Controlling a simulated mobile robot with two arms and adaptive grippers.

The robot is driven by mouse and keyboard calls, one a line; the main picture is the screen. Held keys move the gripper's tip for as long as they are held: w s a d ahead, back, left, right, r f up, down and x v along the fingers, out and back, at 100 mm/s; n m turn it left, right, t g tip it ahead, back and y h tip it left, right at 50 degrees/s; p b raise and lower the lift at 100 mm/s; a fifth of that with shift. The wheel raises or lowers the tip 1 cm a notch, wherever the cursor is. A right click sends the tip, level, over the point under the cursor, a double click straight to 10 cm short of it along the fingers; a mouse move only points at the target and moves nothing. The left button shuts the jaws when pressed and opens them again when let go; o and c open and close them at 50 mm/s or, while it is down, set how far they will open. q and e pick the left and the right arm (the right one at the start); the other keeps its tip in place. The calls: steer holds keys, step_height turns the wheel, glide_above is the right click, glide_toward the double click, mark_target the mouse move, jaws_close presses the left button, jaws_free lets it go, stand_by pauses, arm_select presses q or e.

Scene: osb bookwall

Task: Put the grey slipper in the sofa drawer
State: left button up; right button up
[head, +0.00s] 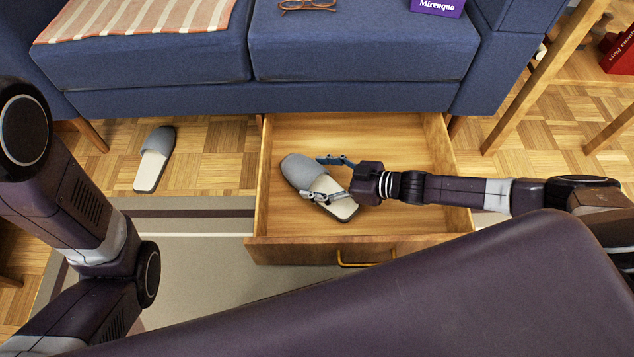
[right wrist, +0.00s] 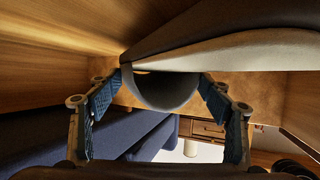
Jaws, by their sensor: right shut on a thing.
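A grey slipper (head: 298,169) with a cream insole is inside the open sofa drawer (head: 400,140), toward its left side. It also shows in the right wrist view (right wrist: 165,92), between the blue finger pads. My right gripper (head: 325,178) reaches into the drawer from the right and is shut on this slipper, one finger on each side. It also shows in the wrist view (right wrist: 165,110). I cannot tell whether the slipper touches the drawer floor. A second grey slipper (head: 155,158) lies on the parquet left of the drawer. My left gripper is out of view.
The blue sofa (head: 360,55) stands above and behind the drawer, with a striped blanket (head: 130,20), glasses (head: 307,5) and a purple box (head: 437,7) on it. A rug (head: 200,250) lies in front. Wooden legs (head: 545,75) stand at the right.

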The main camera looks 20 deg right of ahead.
step_height(320, 180, down, 2)
steer(key=shift+f+b, duration=0.15)
steer(key=shift+b, duration=0.25)
steer(key=o, duration=1.3)
